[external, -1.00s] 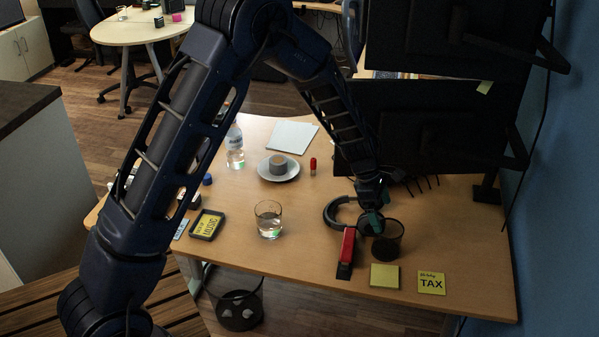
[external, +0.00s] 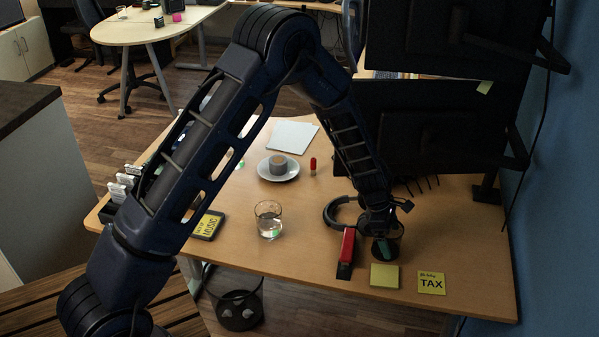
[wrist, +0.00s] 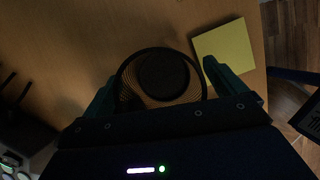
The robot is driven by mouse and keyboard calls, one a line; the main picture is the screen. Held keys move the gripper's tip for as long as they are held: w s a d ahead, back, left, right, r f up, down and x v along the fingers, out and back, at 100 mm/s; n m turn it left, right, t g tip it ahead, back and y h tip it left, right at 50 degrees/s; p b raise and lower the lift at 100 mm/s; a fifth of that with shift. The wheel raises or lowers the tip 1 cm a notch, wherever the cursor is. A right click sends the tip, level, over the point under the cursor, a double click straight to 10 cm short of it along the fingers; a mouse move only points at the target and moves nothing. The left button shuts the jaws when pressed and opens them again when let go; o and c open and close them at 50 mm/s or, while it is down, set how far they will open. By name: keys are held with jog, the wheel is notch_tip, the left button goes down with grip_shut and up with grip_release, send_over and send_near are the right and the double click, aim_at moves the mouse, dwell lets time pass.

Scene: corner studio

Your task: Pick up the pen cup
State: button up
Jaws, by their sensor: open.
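The pen cup (external: 394,251) is a dark, round mesh cup standing upright on the desk at the right of the external view. It looks empty in the wrist view (wrist: 160,62). My gripper (external: 382,246) points down at the cup, with its green fingers at the cup's height. In the wrist view my gripper (wrist: 155,80) is open, one finger on each side of the cup's rim. I cannot tell whether either finger touches the mesh.
A red stapler (external: 347,249) and headphones (external: 336,212) lie just left of the cup. A glass of water (external: 268,219) stands further left. Monitors (external: 430,125) rise behind.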

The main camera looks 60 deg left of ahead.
jog(key=shift+w+d+f, duration=0.1)
jog(key=shift+d+f, duration=0.05)
jog(key=shift+f, duration=0.2)
jog(key=c, duration=1.1)
jog(key=shift+r, duration=0.1)
